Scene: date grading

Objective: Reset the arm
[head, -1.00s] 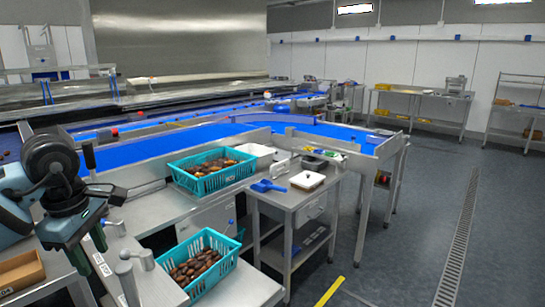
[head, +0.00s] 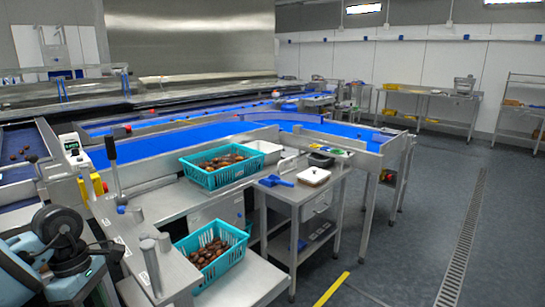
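My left arm comes in at the lower left of the head view, and its gripper (head: 88,281) hangs low by the left picture edge, beside the steel bench (head: 155,205). Its fingers are too small and partly hidden, so I cannot tell whether they are open or shut. Nothing is seen held in it. My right gripper is not in view. A teal basket of dates (head: 211,181) stands on the bench. A second teal basket of dates (head: 181,247) stands lower, nearer me.
A blue conveyor belt (head: 205,134) runs behind the bench. A small steel table (head: 296,192) to the right carries a blue scoop (head: 275,181) and a white tray (head: 314,176). A control box with a display (head: 73,148) stands at the left. The floor (head: 420,230) at right is clear.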

